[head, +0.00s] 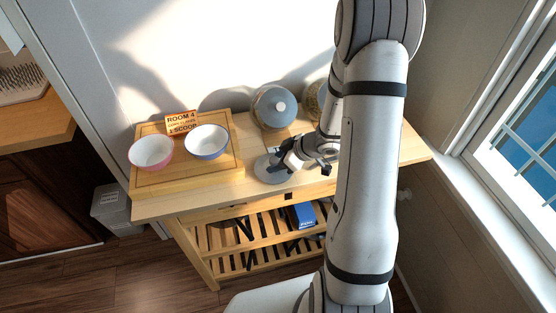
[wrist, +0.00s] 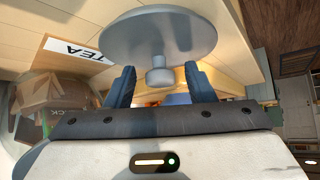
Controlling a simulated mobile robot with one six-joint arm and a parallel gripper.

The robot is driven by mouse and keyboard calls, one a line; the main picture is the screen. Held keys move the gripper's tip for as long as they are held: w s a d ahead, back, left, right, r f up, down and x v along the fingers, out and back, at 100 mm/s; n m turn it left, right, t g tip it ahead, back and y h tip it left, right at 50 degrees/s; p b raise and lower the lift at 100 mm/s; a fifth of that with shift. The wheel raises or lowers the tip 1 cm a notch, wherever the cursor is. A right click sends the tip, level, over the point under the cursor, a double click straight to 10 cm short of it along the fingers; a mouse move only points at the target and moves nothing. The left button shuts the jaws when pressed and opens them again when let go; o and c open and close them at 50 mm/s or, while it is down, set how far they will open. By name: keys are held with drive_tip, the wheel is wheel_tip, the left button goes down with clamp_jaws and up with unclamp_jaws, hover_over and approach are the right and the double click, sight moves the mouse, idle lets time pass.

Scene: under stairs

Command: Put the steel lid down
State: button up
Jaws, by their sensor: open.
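The steel lid (head: 267,172) is a grey disc with its knob up, and it appears to lie flat on the wooden table near the front edge. In the wrist view the lid (wrist: 160,35) fills the top middle, with its knob pointing toward my gripper. My gripper (wrist: 159,77) is open, with one finger on each side of the knob and visible gaps between. In the head view my gripper (head: 284,161) is right at the lid and hides part of it.
A jar with a blue-grey lid (head: 274,106) stands behind. A board (head: 165,182) at left holds a pink bowl (head: 151,152), a blue bowl (head: 207,141) and a "ROOM 4" sign (head: 182,122). A TEA label (wrist: 75,50) lies beside the lid. A glass jar (wrist: 55,98) is close to my gripper.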

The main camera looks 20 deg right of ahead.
drive_tip(key=shift+d+r, duration=0.1)
drive_tip(key=shift+r, duration=0.2)
drive_tip(key=p+v, duration=0.2)
drive_tip(key=v, duration=0.9)
drive_tip(key=w+d+r+m+t+h, duration=0.1)
drive_tip(key=d+r+m+t+h, duration=0.2)
drive_tip(key=r, duration=0.4)
drive_tip(key=w+d+r+m+t+h, duration=0.1)
drive_tip(key=w+r+m+h, duration=0.1)
drive_tip(key=r+h, duration=0.45)
drive_tip(key=s+a+r+m+g+y, duration=0.1)
drive_tip(key=s+a, duration=0.4)
drive_tip(key=s, duration=0.5)
drive_tip(key=s+a+r+m+g+y, duration=0.1)
drive_tip(key=s+a+r+m+g, duration=0.2)
drive_tip(key=s+a, duration=0.3)
drive_tip(key=s+m+g, duration=0.1)
drive_tip(key=s, duration=0.3)
drive_tip(key=shift+s+r+y, duration=0.15)
drive_tip(key=shift+s+y, duration=0.15)
drive_tip(key=shift+y, duration=0.05)
